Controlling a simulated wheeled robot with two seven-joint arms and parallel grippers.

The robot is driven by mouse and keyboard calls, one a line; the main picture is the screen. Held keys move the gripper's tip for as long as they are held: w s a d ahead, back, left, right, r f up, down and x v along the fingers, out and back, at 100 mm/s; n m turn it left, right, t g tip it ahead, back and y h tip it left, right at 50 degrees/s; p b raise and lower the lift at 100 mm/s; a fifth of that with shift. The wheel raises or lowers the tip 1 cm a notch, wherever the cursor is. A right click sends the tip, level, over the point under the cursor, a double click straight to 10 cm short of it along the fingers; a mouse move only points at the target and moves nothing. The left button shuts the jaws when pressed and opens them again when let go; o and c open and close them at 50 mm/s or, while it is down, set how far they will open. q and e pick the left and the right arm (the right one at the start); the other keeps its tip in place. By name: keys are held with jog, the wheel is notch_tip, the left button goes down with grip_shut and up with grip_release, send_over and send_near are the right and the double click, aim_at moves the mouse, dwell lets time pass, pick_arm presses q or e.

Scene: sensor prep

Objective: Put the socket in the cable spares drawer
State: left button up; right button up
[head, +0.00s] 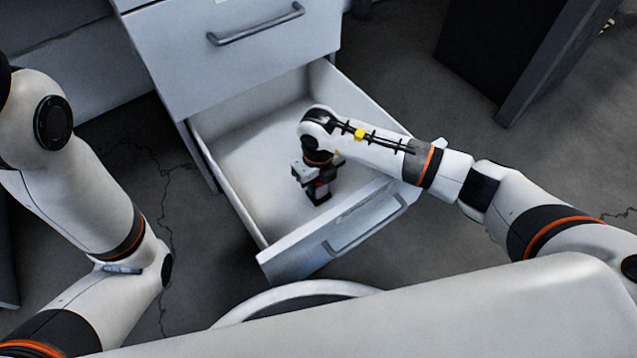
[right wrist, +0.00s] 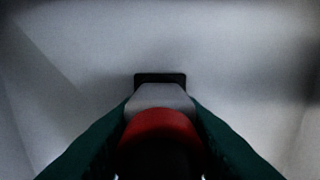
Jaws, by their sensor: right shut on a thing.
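The open lower drawer (head: 262,155) of the white cabinet is pulled out toward me, and its pale inside looks bare apart from what I hold. My right gripper (head: 318,184) points down inside it, shut on the socket (head: 321,195). In the right wrist view the socket (right wrist: 160,97) shows a red ring, a grey body and a black far end, between dark green fingers. The pale drawer floor lies behind it; I cannot tell whether the socket touches it. No label is readable on the drawer. My left gripper is out of view.
The closed upper drawer (head: 235,55) with its grey handle (head: 256,27) stands just behind the open one. The open drawer's side walls and front panel (head: 330,236) surround my right gripper. A dark panel (head: 510,50) stands at the upper right. Grey floor lies around.

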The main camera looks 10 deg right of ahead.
jog(key=shift+f, duration=0.15)
jog(key=o, duration=1)
